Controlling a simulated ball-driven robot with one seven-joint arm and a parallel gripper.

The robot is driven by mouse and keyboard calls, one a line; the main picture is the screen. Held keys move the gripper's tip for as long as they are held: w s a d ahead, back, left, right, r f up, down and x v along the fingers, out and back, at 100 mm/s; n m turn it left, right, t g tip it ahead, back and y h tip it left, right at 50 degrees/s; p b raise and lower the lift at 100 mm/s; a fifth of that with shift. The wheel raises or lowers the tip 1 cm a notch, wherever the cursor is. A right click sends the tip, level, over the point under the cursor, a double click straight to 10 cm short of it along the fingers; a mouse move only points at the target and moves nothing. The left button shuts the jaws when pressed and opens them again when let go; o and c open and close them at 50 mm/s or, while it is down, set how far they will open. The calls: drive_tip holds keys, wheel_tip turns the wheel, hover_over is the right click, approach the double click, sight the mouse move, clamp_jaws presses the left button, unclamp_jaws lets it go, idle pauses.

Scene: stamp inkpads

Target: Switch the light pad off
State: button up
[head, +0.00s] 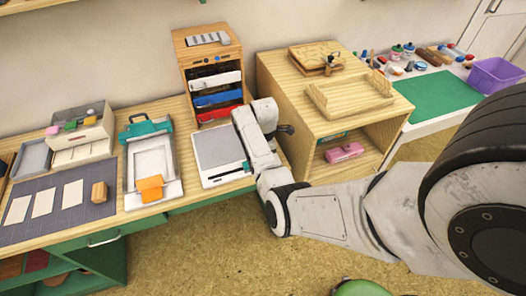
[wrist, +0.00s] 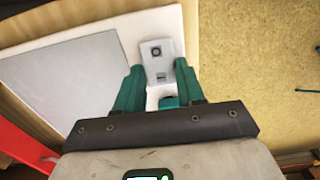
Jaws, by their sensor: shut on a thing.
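The light pad (head: 220,146) lies flat on the wooden desk, with a white frame and a plain grey panel. In the wrist view the pad's grey panel (wrist: 62,85) fills the left side. The exact contact is partly hidden. In the head view my wrist covers the pad's right edge and hides the fingers.
A drawer rack (head: 212,65) stands behind the pad. A teal-handled press with an orange block (head: 150,188) stands to its left. A wooden cabinet (head: 330,90) stands to the right, close to my arm. A red thing (wrist: 25,140) shows at lower left in the wrist view.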

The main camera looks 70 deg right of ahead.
drive_tip(key=o, duration=0.8)
drive_tip(key=shift+c, duration=0.2)
wheel_tip(320, 180, up, 11)
idle(0.7)
drive_tip(key=s+a+f+m, duration=0.1)
drive_tip(key=s+a+m, duration=0.2)
drive_tip(key=a, duration=0.7)
drive_tip(key=s+a+f+m, duration=0.2)
drive_tip(key=s+a, duration=0.3)
drive_tip(key=a, duration=0.6)
drive_tip(key=s+a+f+m+t+b, duration=0.1)
drive_tip(key=s+a+m, duration=0.2)
drive_tip(key=a, duration=0.7)
drive_tip(key=shift+s+a+f+m, duration=0.3)
drive_tip(key=shift+s+m, duration=0.1)
drive_tip(key=shift+s, duration=0.25)
